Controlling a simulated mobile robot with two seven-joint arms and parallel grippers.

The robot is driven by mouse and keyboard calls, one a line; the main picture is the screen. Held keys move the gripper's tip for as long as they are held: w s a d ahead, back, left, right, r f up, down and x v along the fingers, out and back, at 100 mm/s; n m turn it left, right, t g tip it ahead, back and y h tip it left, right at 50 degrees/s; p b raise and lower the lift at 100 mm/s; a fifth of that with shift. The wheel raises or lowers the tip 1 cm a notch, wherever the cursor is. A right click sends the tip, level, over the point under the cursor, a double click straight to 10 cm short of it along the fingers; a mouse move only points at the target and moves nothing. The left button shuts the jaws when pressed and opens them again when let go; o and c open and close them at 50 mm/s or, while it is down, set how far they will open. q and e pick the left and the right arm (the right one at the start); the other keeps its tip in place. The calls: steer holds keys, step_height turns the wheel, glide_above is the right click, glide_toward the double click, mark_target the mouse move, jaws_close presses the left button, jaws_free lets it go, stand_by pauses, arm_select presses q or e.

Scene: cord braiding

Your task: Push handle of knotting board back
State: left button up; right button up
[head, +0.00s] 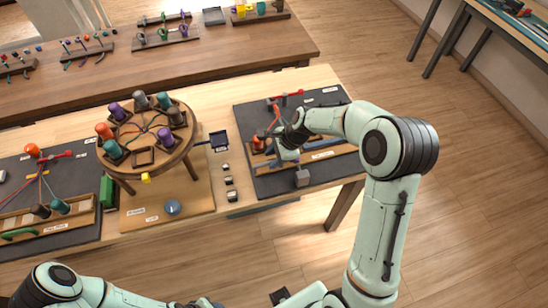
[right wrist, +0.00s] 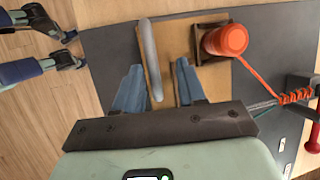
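The knotting board at the right is a dark mat (head: 245,118) carrying a wooden piece (head: 333,152) along its front. In the right wrist view a rounded grey handle (right wrist: 149,60) stands on the wooden strip (right wrist: 170,55). My right gripper (head: 284,153) is over the front of this board. Its two blue fingers (right wrist: 160,88) are open, and the grey handle lies between them, closer to the left finger. Whether they touch is unclear. In the head view the gripper hides the handle. My left arm shows at the bottom left, but its fingers cannot be made out.
An orange spool (right wrist: 226,40) stands close beside the right finger; its cord runs to a coil (right wrist: 297,97) near a red handle (right wrist: 313,138). A round braiding stand (head: 144,158) with spools is left of the board.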

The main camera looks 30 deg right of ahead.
steer(key=shift+s, duration=0.15)
steer(key=shift+r, duration=0.25)
arm_select(q)
steer(key=shift+w+r+p, duration=0.45)
steer(key=shift+r+p, duration=0.05)
steer(key=shift+r, duration=0.1)
arm_select(e)
steer(key=v, duration=1.3)
steer(key=shift+f, duration=0.1)
